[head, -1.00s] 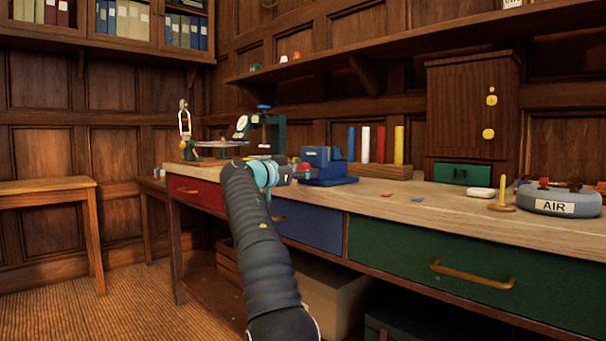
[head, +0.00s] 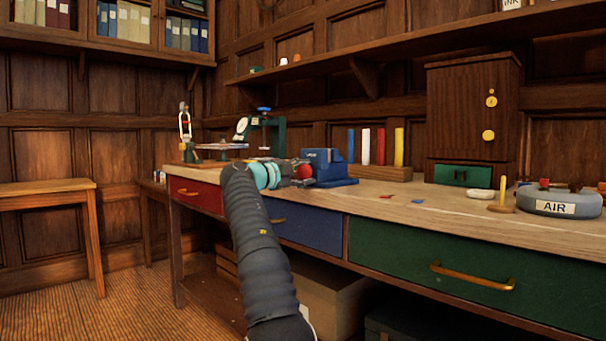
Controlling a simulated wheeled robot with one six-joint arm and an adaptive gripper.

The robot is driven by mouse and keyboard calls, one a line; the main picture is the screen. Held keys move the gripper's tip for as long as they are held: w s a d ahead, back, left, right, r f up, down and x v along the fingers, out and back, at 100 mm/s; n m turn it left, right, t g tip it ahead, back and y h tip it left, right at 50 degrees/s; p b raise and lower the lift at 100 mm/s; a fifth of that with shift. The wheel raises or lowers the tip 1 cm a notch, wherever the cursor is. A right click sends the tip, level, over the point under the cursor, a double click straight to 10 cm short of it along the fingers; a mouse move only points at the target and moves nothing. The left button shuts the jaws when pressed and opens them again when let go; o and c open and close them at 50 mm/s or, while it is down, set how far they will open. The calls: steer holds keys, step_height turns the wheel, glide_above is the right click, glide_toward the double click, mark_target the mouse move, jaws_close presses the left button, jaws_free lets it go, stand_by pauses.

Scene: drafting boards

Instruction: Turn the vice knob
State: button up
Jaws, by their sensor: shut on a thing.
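The blue vice (head: 327,167) stands on the wooden bench top near the middle of the view. Its round red knob (head: 304,171) is on the vice's left side, facing my arm. My gripper (head: 297,172) reaches in from the left, at the end of my dark arm with teal bands. It is shut on the red knob, whose red surface shows at the fingertips. The fingers are small and partly hidden here, so their exact hold is hard to see.
A green clamp-like stand (head: 268,135) is behind my gripper to the left. A wooden rack (head: 382,173) with coloured cylinders stands right of the vice. A wooden cabinet (head: 470,100) and a grey AIR unit (head: 556,202) are further right. The bench front (head: 400,207) is mostly clear.

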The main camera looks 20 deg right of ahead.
steer(key=shift+s+d+f+m, duration=0.1)
steer(key=shift+m, duration=1.3)
steer(key=o, duration=0.9)
steer(key=shift+d, duration=0.1)
steer(key=shift+a, duration=0.2)
steer(key=shift+s+a, duration=0.1)
steer(key=shift+a, duration=0.45)
steer(key=v, duration=1)
steer(key=shift+s+a, duration=0.25)
steer(key=shift+a, duration=0.05)
